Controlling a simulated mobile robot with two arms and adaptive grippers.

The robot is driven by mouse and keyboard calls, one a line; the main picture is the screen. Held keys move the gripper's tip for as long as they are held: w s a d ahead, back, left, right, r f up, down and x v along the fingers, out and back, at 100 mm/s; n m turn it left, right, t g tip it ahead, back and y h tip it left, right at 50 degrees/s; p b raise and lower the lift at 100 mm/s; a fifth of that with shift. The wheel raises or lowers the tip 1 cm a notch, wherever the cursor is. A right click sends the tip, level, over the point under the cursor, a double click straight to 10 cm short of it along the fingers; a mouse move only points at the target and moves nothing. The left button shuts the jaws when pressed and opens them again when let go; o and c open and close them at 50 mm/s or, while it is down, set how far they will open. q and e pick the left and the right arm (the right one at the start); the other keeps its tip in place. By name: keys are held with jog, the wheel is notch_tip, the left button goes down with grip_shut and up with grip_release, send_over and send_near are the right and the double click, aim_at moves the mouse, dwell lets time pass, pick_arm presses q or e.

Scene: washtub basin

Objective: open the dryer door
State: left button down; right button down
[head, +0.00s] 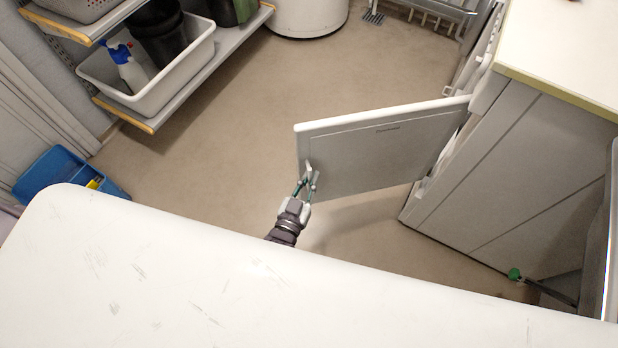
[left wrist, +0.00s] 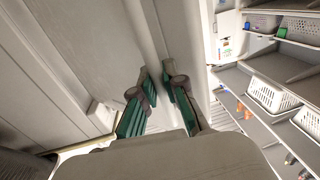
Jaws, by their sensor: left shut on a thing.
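The dryer (head: 500,180) is a white box on the right in the head view. Its door (head: 385,155) stands swung wide open, out over the floor, with its hinge side at the dryer. My left gripper (head: 309,180) is at the free edge of the door, shut on the small light handle there. In the left wrist view my left gripper (left wrist: 158,82) has its green-padded fingers on either side of a narrow pale strip of the door (left wrist: 85,60). The exact contact is partly hidden by the fingers. My right gripper is not seen.
A pale scratched surface (head: 150,270) fills the foreground and hides most of my left arm. A shelf with a white tub (head: 150,95) and a blue bin (head: 60,168) stand left. The floor (head: 240,110) between is clear. A dark rod with a green end (head: 515,273) lies lower right.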

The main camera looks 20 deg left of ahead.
pick_arm(q)
jog(key=shift+s, duration=0.15)
dwell(0.3)
jog(key=c, duration=1.2)
grip_release()
jog(key=shift+d, duration=0.1)
jog(key=s+a, duration=0.1)
jog(key=s, duration=1.1)
jog(key=shift+a, duration=0.3)
